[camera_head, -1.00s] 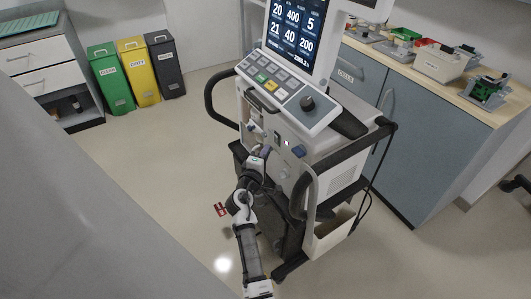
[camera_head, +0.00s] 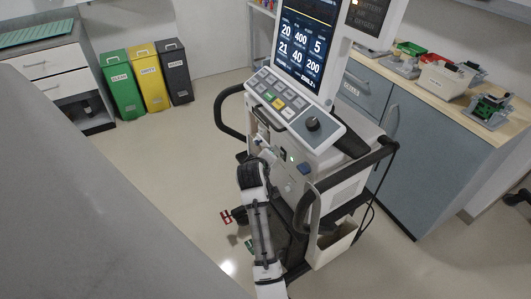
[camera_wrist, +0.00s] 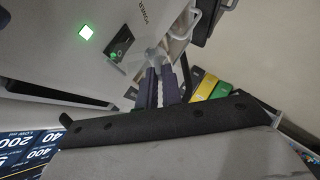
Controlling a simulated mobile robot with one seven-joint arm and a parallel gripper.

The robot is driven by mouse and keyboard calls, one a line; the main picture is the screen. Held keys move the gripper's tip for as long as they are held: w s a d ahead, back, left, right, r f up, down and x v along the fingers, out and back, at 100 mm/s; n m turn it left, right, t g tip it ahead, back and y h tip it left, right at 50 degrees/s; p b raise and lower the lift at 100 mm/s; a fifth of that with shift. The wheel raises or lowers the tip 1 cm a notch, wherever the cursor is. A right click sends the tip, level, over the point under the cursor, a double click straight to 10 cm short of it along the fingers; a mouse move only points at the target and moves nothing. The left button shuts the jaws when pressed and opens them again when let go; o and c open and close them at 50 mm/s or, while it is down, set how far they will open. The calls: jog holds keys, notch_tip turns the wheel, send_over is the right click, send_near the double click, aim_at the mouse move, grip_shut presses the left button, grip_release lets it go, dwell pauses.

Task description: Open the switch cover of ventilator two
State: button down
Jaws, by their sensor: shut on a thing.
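One ventilator (camera_head: 305,165) stands in the middle of the head view, with a lit screen and a button panel. My arm reaches its front, and my gripper is hard to make out there. In the wrist view my gripper (camera_wrist: 160,75) is shut on a pale, see-through piece that looks like the switch cover (camera_wrist: 154,54). The cover stands out from the front panel beside a dark switch (camera_wrist: 121,43) with a green mark. The fingers hide part of the cover, and its exact angle is hard to tell.
A green light (camera_wrist: 86,32) glows on the panel near the switch. The ventilator has black side handles (camera_head: 228,115). Green (camera_head: 122,85), yellow (camera_head: 150,78) and black bins stand at the back left. A counter (camera_head: 440,100) with trays is on the right. Open floor lies to the left.

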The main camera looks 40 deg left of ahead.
jog(key=shift+w+d+r+m+g+y, duration=0.2)
jog(key=shift+r+m+g, duration=0.25)
jog(key=shift+r+g, duration=0.45)
jog(key=shift+w+a+r+m+g+y, duration=0.1)
jog(key=shift+r+m+g+y, duration=0.35)
jog(key=shift+g, duration=0.8)
jog(key=shift+w+d+r+m+g+y, duration=0.15)
jog(key=shift+r+m+g, duration=0.35)
jog(key=shift+r+g, duration=0.5)
jog(key=shift+f, duration=0.1)
jog(key=c, duration=1.6)
grip_release()
jog(key=shift+o, duration=0.2)
